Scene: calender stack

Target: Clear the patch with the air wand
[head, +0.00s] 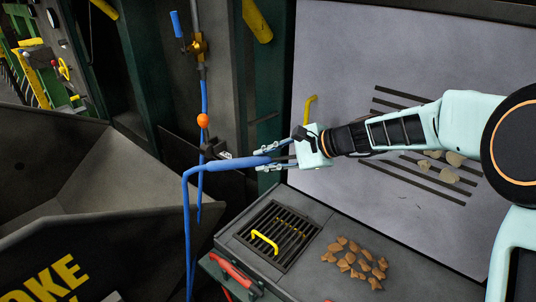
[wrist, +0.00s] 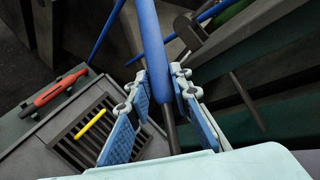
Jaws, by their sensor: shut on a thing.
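My gripper (head: 268,155) is shut on the air wand, whose thick blue grip (head: 235,163) points left from between the fingers. The wrist view shows the blue wand (wrist: 149,35) running away from the jaws, with a dark thin part (wrist: 170,125) between the finger pads. A blue hose (head: 187,220) bends down from the wand's left end. A patch of brown chips (head: 356,263) lies on the grey deck, right of a grate and below my gripper. The wand is apart from the chips.
The dark grate (head: 285,222) has a yellow handle (head: 264,241). A red handle (head: 232,270) is at the deck's front edge. Pale lumps (head: 448,176) sit by slots in the upright panel (head: 340,70). A post carries a brass valve (head: 198,46). A grey bin (head: 120,215) stands left.

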